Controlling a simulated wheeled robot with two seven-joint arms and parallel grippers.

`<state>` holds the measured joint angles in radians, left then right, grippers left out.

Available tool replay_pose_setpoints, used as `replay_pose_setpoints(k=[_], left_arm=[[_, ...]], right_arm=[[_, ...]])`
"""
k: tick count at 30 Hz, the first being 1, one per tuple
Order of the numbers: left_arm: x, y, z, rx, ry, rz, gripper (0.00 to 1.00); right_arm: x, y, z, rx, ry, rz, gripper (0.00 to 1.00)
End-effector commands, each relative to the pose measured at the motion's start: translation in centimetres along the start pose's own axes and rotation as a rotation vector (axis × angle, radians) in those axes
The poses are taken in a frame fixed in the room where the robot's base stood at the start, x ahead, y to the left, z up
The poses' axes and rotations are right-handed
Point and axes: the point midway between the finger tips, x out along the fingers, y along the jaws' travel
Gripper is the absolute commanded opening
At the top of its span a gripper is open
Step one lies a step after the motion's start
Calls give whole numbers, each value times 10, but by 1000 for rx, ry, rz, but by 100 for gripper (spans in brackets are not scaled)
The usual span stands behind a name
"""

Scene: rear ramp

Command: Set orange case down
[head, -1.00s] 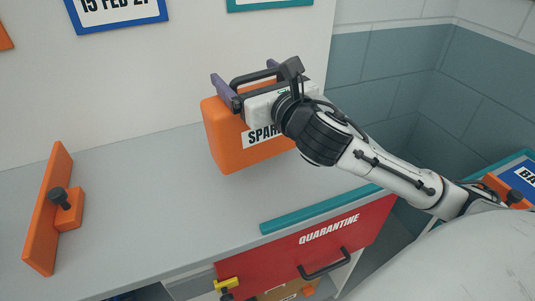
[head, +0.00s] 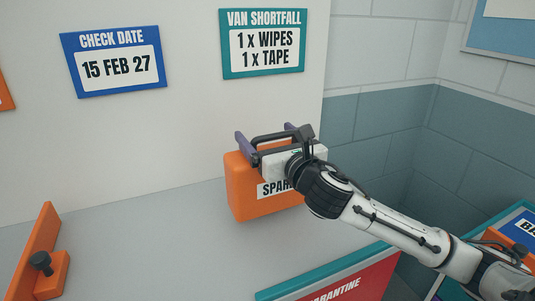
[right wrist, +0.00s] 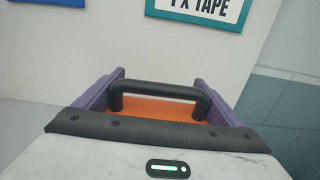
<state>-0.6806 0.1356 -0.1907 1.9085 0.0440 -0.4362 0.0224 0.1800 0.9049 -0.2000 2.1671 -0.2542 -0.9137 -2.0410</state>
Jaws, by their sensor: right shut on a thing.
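The orange case (head: 244,196) has a white label reading "SPAR…", the rest hidden by my right arm. It stands upright on or just above the grey counter (head: 180,230), near the back wall; I cannot tell whether its base touches. My right gripper (head: 263,139) is shut on the case's black handle, with its purple fingers on either side. In the right wrist view the black handle (right wrist: 160,92) lies between the purple fingers, with the orange top behind it. My left gripper is not in view.
An orange bracket with a dark knob (head: 40,262) stands on the counter at left. A red "Quarantine" front (head: 350,285) with a teal edge is below the counter at right. Signs (head: 263,43) hang on the wall behind. Counter between bracket and case is clear.

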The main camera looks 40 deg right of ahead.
Motion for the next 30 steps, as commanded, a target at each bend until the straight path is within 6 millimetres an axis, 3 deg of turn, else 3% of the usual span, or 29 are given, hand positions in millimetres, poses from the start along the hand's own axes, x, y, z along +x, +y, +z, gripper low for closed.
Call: replay_pose_setpoints(k=[8,18,19,21,30], left_arm=[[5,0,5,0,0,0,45],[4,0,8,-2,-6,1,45],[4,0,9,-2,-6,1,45],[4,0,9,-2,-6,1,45],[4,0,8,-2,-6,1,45]], right_arm=[[0,0,-32,1,-3,0,27],[0,0,-33,-1,-6,1,27],[0,0,-37,-1,2,1,91],[0,0,-37,-1,2,1,100],[-3,0,-36,-1,3,1,100]])
